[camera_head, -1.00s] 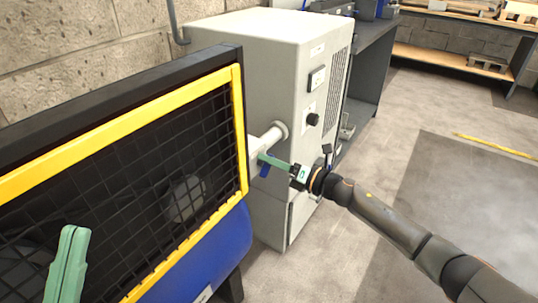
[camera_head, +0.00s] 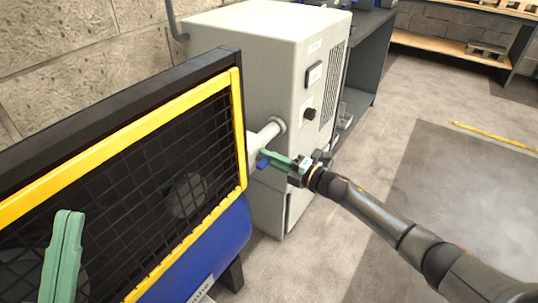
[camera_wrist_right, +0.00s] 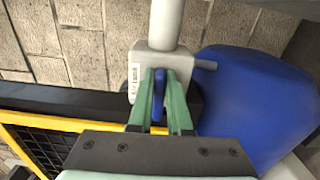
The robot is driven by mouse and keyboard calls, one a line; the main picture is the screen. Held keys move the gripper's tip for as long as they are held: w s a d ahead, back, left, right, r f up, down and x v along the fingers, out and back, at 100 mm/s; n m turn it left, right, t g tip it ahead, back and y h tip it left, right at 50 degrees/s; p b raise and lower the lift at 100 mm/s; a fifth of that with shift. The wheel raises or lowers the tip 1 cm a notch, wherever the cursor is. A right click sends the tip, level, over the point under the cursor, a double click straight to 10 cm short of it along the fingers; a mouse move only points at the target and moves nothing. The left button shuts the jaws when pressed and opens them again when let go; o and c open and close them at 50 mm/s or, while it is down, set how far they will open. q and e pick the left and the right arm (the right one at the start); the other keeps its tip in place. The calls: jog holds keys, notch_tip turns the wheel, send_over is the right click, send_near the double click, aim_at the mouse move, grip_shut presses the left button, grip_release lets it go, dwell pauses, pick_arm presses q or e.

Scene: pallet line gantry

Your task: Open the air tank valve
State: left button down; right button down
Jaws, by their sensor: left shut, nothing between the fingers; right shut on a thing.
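The air tank valve (camera_wrist_right: 148,60) is a pale grey block with a printed label, set on the pale pipe (camera_wrist_right: 166,22). Its blue lever (camera_wrist_right: 158,98) lies between the green fingers of my right gripper (camera_wrist_right: 160,72), which is shut on it. In the head view the blue lever (camera_head: 262,164) shows at the tips of my right gripper (camera_head: 266,155), just right of the yellow frame. The fingers hide part of the lever. My left gripper (camera_head: 69,214) is shut and empty, in front of the mesh at lower left.
The blue tank (camera_head: 222,240) sits under the yellow-framed mesh guard (camera_head: 130,135). A grey cabinet (camera_head: 262,60) with a black knob (camera_head: 310,114) stands behind the valve. A dark shelf unit (camera_head: 370,60) is beyond.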

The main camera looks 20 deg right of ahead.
pick_arm(q)
jog(key=shift+r, duration=0.15)
pick_arm(e)
jog(key=shift+f+m, duration=0.1)
jog(key=shift+m, duration=0.2)
jog(key=c, duration=0.9)
grip_release()
jog(key=shift+o, duration=0.2)
pick_arm(q)
jog(key=shift+s, duration=0.1)
pick_arm(e)
jog(key=shift+s+d, duration=0.1)
